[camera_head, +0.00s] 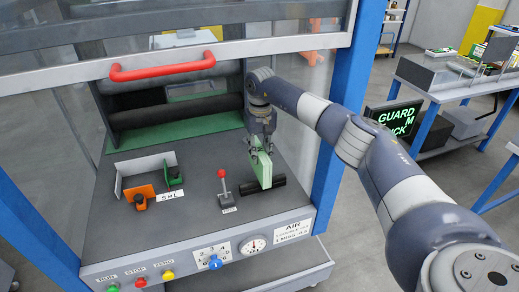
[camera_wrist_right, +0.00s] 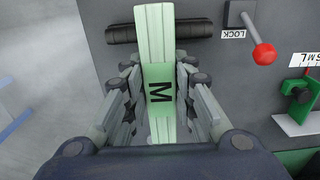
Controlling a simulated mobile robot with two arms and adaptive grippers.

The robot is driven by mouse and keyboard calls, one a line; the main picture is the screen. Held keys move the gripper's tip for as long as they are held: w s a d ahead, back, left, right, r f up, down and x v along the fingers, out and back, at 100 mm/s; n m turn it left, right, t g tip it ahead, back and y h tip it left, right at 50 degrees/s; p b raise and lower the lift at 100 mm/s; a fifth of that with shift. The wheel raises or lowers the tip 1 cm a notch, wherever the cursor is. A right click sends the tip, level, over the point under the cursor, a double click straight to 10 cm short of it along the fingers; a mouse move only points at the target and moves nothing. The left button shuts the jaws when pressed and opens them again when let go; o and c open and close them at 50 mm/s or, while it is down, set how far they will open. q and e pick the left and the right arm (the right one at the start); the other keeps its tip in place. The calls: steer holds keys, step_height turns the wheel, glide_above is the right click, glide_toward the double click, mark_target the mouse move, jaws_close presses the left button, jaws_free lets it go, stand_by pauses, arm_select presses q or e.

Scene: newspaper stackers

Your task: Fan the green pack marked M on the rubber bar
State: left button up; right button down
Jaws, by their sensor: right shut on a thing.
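The pale green pack (camera_head: 263,170) stands on edge in my right gripper (camera_head: 260,150), its lower end at the black rubber bar (camera_head: 278,184). In the right wrist view the pack (camera_wrist_right: 155,35) has a green band with a black M (camera_wrist_right: 160,91). Its far end lies across the middle of the rubber bar (camera_wrist_right: 196,29); I cannot tell whether they touch. My right gripper (camera_wrist_right: 160,75) is shut on the pack, fingers on both sides. My left gripper is in neither view.
A red-knobbed lever (camera_head: 222,175) labelled LOCK stands left of the bar. An orange and green holder (camera_head: 140,195) sits further left. Blue posts (camera_head: 343,110) flank the opening.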

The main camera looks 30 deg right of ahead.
mark_target(266, 160)
steer(key=shift+s, duration=0.4)
steer(key=shift+s+a, duration=0.1)
steer(key=shift+s, duration=0.1)
steer(key=shift+s+a+f+p, duration=0.1)
steer(key=shift+s+p, duration=0.35)
steer(key=shift+s, duration=0.05)
steer(key=shift+s, duration=0.15)
steer(key=shift+s+a+p, duration=0.15)
steer(key=shift+s+p, duration=0.25)
steer(key=shift+s, duration=0.1)
steer(key=shift+s, duration=0.1)
steer(key=shift+s+a, duration=0.1)
steer(key=shift+s, duration=0.35)
steer(key=shift+s+p, duration=0.1)
steer(key=shift+p, duration=0.25)
